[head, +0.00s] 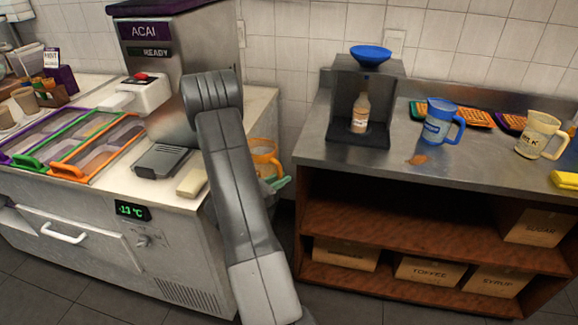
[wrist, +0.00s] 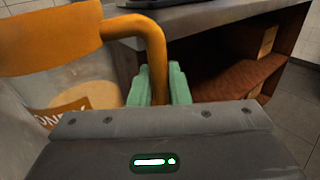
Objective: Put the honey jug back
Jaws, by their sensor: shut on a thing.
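The honey jug (head: 264,152) has an orange rim and an orange handle, and part of it is hidden behind my arm in the head view. In the wrist view the jug (wrist: 48,45) fills the left side, with only part of its label readable and pale contents low inside. My gripper (wrist: 160,88) has green fingers shut around the jug's handle. In the head view my gripper (head: 274,184) shows just right of my arm, with the jug beside the white counter's right edge, in front of the gap between the counters.
The steel counter (head: 330,150) on the right holds a blue jug (head: 438,122), a clear yellowish jug (head: 540,135), a dark stand with a bottle (head: 361,112), and a brown spill (head: 417,160). A yellow sponge (head: 565,180) lies at its right.

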